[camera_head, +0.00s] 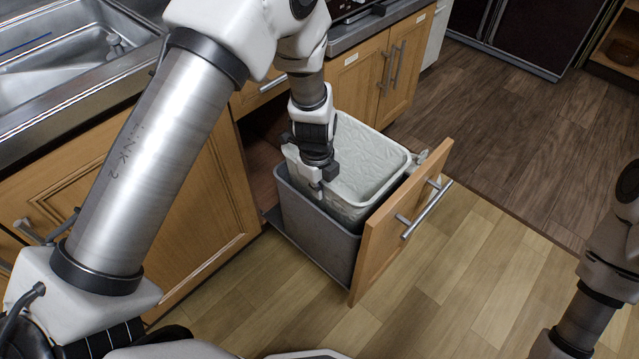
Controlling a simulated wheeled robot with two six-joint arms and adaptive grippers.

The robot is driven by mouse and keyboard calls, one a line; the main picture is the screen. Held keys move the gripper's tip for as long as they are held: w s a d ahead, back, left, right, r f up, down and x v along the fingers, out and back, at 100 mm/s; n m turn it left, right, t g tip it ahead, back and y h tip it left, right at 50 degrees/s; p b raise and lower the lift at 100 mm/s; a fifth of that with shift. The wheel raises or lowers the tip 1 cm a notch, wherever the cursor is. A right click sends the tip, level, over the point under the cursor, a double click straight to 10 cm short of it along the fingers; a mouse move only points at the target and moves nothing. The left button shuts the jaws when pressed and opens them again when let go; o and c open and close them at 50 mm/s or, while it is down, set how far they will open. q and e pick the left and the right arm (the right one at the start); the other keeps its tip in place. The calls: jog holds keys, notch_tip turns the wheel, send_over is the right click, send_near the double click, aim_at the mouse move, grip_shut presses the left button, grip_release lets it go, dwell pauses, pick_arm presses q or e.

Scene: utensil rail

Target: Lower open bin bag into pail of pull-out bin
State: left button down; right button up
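The pull-out bin's grey pail (318,232) stands in the open drawer behind its wooden front. The pale, crinkled bin bag (365,150) is open at the top, with its lower part inside the pail and its rim above the pail's edge. My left gripper (316,184) points down at the bag's near left rim and appears shut on it; the fingers hide that part of the rim. The bag's bottom is hidden by the pail. My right arm shows at the right edge, but its gripper is out of view.
The wooden drawer front (385,240) with its metal handle (427,208) stands just right of the pail. Cabinets and a steel sink (60,60) lie to the left and behind. The wooden floor (480,270) to the right is clear.

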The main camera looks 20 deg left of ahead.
pick_arm(q)
jog(key=shift+s+d+f+b, duration=0.15)
jog(key=shift+f+b, duration=1.25)
jog(key=shift+f, duration=1)
jog(key=shift+s+f+b, duration=0.1)
jog(key=shift+f+b, duration=1.3)
jog(key=shift+f, duration=0.95)
jog(key=c, duration=1.3)
grip_release()
jog(key=shift+c, duration=0.2)
jog(key=shift+o, duration=0.5)
jog(key=r+p, duration=0.5)
jog(key=r, duration=0.1)
jog(key=r+p, duration=0.4)
jog(key=r, duration=0.2)
jog(key=shift+w+r+p, duration=0.2)
jog(key=shift+r+p, duration=0.05)
jog(key=shift+p, duration=0.15)
jog(key=shift+f, duration=0.1)
